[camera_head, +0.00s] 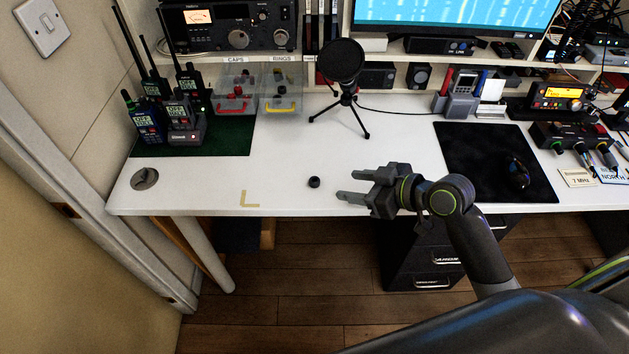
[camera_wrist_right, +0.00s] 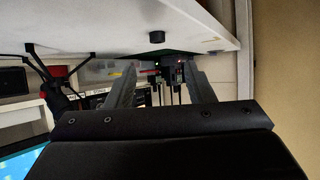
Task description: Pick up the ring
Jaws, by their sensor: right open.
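A small black ring-like piece (camera_head: 314,182) stands on the white desk (camera_head: 215,185) near its front edge; I cannot make out a hole in it. It also shows in the right wrist view (camera_wrist_right: 157,37), above the gap between the fingers in the picture. My right gripper (camera_head: 347,185) is open and empty, just right of the black piece, with its fingers pointing left toward it. The fingers do not touch it. The wrist view shows both fingers (camera_wrist_right: 162,82) spread apart. My left gripper is not in view.
Clear bins labelled CAPS (camera_head: 235,98) and RINGS (camera_head: 281,95) stand at the back. A microphone on a tripod (camera_head: 343,65) is behind the gripper. Handheld radios (camera_head: 180,115) stand at the left on a green mat (camera_head: 220,138). A black mouse pad (camera_head: 480,150) lies right. The desk around the piece is clear.

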